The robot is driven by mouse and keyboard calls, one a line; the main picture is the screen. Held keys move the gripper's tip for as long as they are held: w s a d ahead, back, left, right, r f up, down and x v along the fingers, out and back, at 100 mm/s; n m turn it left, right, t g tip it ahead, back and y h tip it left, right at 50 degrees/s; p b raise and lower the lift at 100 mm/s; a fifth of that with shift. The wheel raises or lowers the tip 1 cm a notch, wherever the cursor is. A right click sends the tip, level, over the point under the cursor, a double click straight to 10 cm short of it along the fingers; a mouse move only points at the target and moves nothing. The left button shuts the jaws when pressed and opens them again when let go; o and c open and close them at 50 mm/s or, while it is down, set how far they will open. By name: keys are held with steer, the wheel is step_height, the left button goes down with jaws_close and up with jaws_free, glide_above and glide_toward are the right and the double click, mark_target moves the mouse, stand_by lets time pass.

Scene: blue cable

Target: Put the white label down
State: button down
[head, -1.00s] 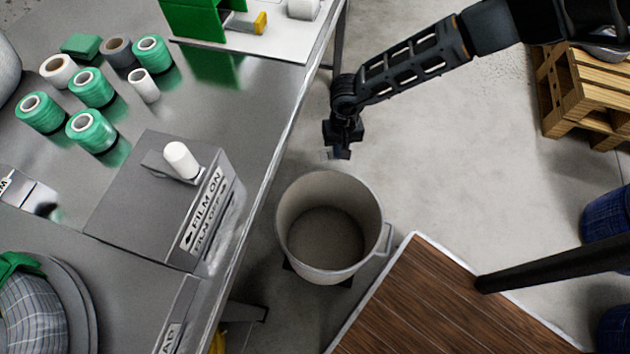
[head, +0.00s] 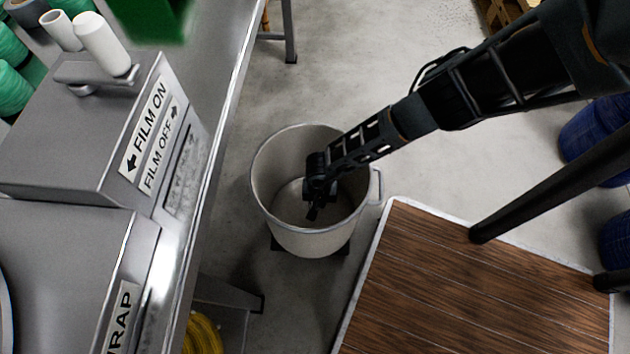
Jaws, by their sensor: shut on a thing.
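My gripper (head: 314,210) points down inside the mouth of a pale round bin (head: 262,180) on the floor, seen from above in the head view. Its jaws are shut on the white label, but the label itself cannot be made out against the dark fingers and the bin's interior. How far the fingertips are above the bin's bottom cannot be told. The gripper appears clear of the bin's rim.
A metal bench with a control box (head: 60,150) marked FILM ON and FILM OFF stands left of the bin. A brown wooden-topped platform (head: 480,290) lies to the lower right. Blue drums (head: 600,150) stand at the far right. Open floor lies behind the bin.

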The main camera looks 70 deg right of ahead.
mark_target(319, 215)
steer(key=shift+f+b, duration=2.65)
steer(key=shift+f, duration=1.25)
steer(key=shift+f, duration=0.1)
steer(key=shift+f, duration=0.15)
steer(key=c, duration=1.2)
jaws_free()
step_height(319, 215, up, 12)
steer(key=p, duration=0.8)
steer(key=shift+r+p, duration=0.25)
steer(key=shift+p, duration=0.1)
